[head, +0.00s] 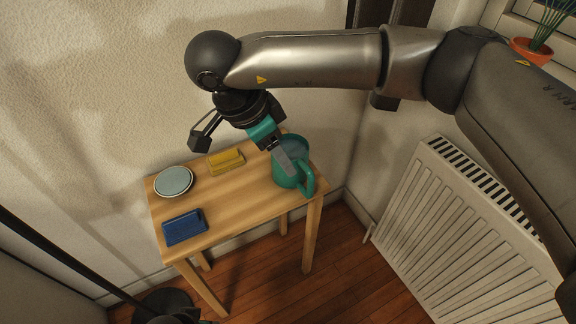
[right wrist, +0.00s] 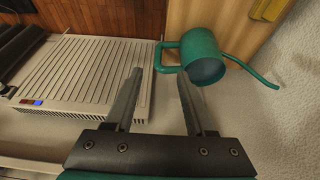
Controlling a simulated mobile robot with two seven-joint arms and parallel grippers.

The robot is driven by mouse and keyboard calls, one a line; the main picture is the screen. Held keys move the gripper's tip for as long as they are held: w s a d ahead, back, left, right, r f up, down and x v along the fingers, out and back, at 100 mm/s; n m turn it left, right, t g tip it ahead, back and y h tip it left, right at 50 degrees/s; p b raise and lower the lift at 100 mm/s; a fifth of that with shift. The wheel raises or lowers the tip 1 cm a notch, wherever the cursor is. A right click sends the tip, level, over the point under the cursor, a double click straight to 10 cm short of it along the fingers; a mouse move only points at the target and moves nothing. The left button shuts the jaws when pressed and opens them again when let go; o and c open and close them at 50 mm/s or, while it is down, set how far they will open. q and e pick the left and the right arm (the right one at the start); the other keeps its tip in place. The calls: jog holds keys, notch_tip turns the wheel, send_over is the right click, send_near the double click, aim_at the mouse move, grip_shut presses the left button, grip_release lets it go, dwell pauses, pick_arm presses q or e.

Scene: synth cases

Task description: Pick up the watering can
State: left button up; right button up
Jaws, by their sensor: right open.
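The green watering can (head: 290,178) stands on the right end of a small wooden table (head: 235,205), with its handle toward the front right. In the right wrist view the can (right wrist: 203,52) shows its handle on the left and its thin spout on the right. My right gripper (head: 284,157) is over the can in the head view and covers part of it. In the right wrist view the gripper (right wrist: 160,73) is open and empty, its fingertips pointing at the handle. I cannot tell whether the handle is between the fingers.
A white radiator (head: 450,235) stands at the right, below a potted plant (head: 531,50). A wall is behind the table. A thin black pole (head: 70,262) crosses the lower left.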

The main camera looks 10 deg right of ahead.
aim_at(308, 188)
jog(key=b+x, duration=0.1)
jog(key=x, duration=0.3)
jog(key=b+x, duration=0.2)
jog(key=x, duration=0.3)
jog(key=b+x, duration=0.2)
jog(key=x, duration=0.2)
jog(key=shift+d, duration=0.45)
jog(key=shift+w+d+f+b, duration=0.1)
jog(key=shift+d+f+b, duration=0.1)
jog(key=shift+f+b, duration=0.25)
pick_arm(q)
jog(key=w+d+r+t+h, duration=0.1)
jog(key=w+d+r+t, duration=0.1)
jog(key=r, duration=0.7)
jog(key=shift+w+d+r+t, duration=0.3)
jog(key=shift+w+d+t, duration=0.1)
jog(key=shift+w+t, duration=0.55)
pick_arm(e)
jog(key=shift+w+d+f, duration=0.1)
jog(key=shift+d+f, duration=0.05)
jog(key=shift+f, duration=0.25)
grip_shut()
jog(key=shift+r, duration=0.1)
